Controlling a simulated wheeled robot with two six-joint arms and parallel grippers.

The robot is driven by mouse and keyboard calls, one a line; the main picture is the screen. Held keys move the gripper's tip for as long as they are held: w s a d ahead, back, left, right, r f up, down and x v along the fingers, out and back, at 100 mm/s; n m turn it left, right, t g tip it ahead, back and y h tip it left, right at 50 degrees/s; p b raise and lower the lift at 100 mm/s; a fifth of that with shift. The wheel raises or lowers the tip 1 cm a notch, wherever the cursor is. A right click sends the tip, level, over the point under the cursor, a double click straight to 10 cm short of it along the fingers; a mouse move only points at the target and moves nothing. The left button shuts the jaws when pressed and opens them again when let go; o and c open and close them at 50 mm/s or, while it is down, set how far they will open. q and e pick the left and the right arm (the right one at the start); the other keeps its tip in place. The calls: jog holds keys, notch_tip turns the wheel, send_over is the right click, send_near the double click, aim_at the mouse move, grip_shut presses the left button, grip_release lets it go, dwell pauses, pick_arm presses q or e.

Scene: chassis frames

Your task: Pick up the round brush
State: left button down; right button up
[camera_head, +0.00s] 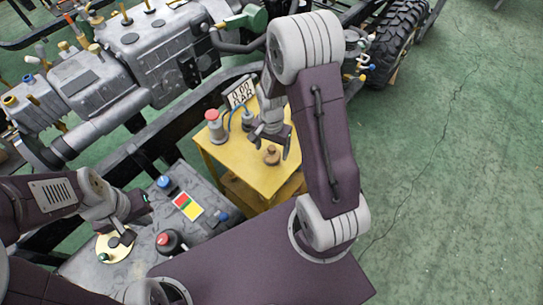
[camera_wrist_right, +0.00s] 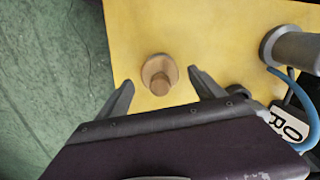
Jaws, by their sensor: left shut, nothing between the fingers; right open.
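The round brush (camera_head: 271,155) is a small brown wooden piece with a round base and a knob on top. It stands on the yellow table (camera_head: 240,160) near its right side. In the right wrist view the brush (camera_wrist_right: 159,74) lies just ahead of and between the two fingers. My right gripper (camera_head: 270,140) is open and empty above the brush, pointing down; its fingers (camera_wrist_right: 160,85) show spread apart in the wrist view. My left gripper (camera_head: 125,230) is shut and empty over the grey bench at the lower left.
A grey cylinder with a red top (camera_head: 215,127) and a "0.00 BAR" display (camera_head: 241,93) stand at the back of the yellow table. The grey bench (camera_head: 205,195) carries buttons and a coloured card. An engine and chassis frame fill the back left. Green floor is free at right.

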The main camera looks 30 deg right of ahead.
notch_tip(320, 180, down, 3)
jog(key=shift+r, duration=0.1)
jog(key=shift+c, duration=0.7)
jog(key=c, duration=1.5)
jog(key=shift+o, duration=0.2)
notch_tip(320, 180, up, 4)
jog(key=shift+w+r+p, duration=0.1)
jog(key=shift+p, duration=0.35)
jog(key=s+d+r, duration=0.1)
jog(key=d+r, duration=0.2)
jog(key=d, duration=0.3)
jog(key=s+d+r+p, duration=0.1)
jog(key=d+r, duration=0.3)
jog(key=d, duration=0.1)
jog(key=shift+d, duration=0.35)
jog(key=shift+f, duration=0.1)
